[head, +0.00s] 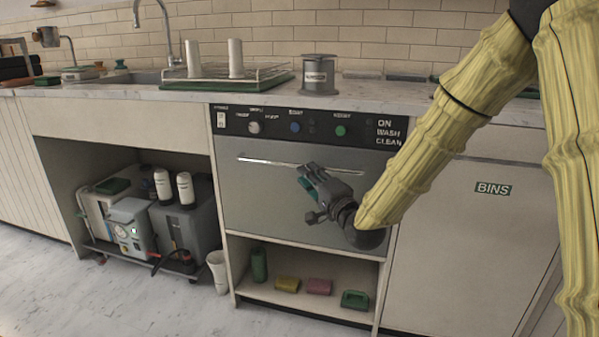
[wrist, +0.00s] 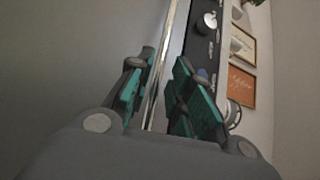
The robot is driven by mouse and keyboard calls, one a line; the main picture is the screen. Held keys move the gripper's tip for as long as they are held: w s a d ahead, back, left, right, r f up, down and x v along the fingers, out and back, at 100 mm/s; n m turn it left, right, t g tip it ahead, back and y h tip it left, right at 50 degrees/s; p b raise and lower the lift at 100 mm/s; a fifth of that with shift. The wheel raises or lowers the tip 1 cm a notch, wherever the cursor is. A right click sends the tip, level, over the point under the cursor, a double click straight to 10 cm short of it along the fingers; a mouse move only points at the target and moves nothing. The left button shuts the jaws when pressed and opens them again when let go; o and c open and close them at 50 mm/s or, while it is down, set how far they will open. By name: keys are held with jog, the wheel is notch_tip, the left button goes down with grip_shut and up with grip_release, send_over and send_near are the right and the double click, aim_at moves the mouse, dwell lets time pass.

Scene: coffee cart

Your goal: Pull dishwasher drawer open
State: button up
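The dishwasher drawer (head: 250,200) has a flat grey front below a black control panel and looks closed. Its long thin metal handle (head: 265,161) runs across the upper part of the front. My gripper (head: 306,176) is in front of the drawer at the handle's middle and hides part of it. In the wrist view, my gripper (wrist: 163,88) is open, with teal pads on both fingers. There the handle (wrist: 170,45) runs lengthwise in the gap between the fingers, with no clear contact. I cannot tell how deep it sits between them.
The control panel (head: 310,127) with knobs is just above the handle. A marble counter (head: 225,97) overhangs it, with a drying rack (head: 215,82) and a canister (head: 319,75). An open shelf (head: 300,298) with sponges is below. A bins cabinet (head: 460,240) stands right. The floor in front is clear.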

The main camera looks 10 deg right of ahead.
jog(key=shift+b+x, duration=0.75)
jog(key=shift+x, duration=2.05)
grip_shut()
